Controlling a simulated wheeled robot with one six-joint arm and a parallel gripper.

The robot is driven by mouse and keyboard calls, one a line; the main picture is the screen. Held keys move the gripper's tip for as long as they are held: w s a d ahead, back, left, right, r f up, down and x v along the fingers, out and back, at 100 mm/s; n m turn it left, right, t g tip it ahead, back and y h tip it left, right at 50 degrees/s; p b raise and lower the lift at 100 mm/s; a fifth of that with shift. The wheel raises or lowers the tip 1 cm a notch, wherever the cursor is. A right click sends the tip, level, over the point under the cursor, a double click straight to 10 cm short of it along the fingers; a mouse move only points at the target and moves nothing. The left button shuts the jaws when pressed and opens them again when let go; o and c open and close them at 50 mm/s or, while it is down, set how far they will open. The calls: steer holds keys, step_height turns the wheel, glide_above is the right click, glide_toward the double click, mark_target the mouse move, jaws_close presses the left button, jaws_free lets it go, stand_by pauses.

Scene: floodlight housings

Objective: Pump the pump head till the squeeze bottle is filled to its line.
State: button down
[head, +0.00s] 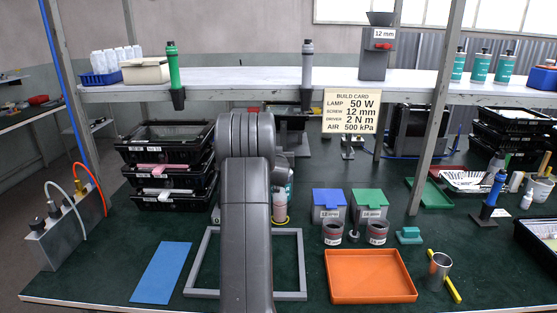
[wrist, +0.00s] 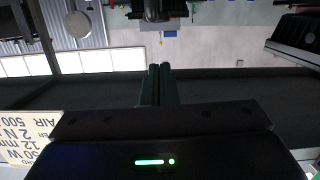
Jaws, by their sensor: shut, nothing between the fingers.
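My gripper (wrist: 160,70) shows in the wrist view as two dark fingers pressed together, with nothing between them. In the head view my own arm stands in the middle and hides the gripper. Just right of the arm, a pale bottle (head: 281,207) stands on the green bench, partly hidden by the arm; it may be the squeeze bottle. A bottle with a teal label (head: 289,184) shows in a narrow strip behind it. I cannot make out the pump head or any fill line. Neither bottle is recognisable in the wrist view.
Black stacked bins (head: 165,200) stand left of my arm. A grey frame (head: 290,296) lies around its front. An orange tray (head: 370,278), two cans (head: 333,233), and blue (head: 329,198) and green (head: 369,197) bins are at right. The shelf (head: 240,88) with a build card (head: 350,112) spans above.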

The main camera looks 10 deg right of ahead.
steer(key=shift+v, duration=0.9)
steer(key=shift+d+r+m+b, duration=0.15)
steer(key=shift+r, duration=0.35)
steer(key=shift+d+r+m+b, duration=0.15)
steer(key=shift+r, duration=0.35)
steer(key=p+x, duration=0.3)
steer(key=x, duration=0.6)
steer(key=shift+w+r+p, duration=0.15)
steer(key=shift+w+p, duration=0.25)
step_height(320, 180, down, 3)
steer(key=shift+w+r, duration=0.15)
steer(key=shift+w, duration=0.05)
steer(key=shift+w+f+p, duration=0.1)
steer(key=shift+f+p, duration=0.25)
steer(key=shift+f, duration=0.4)
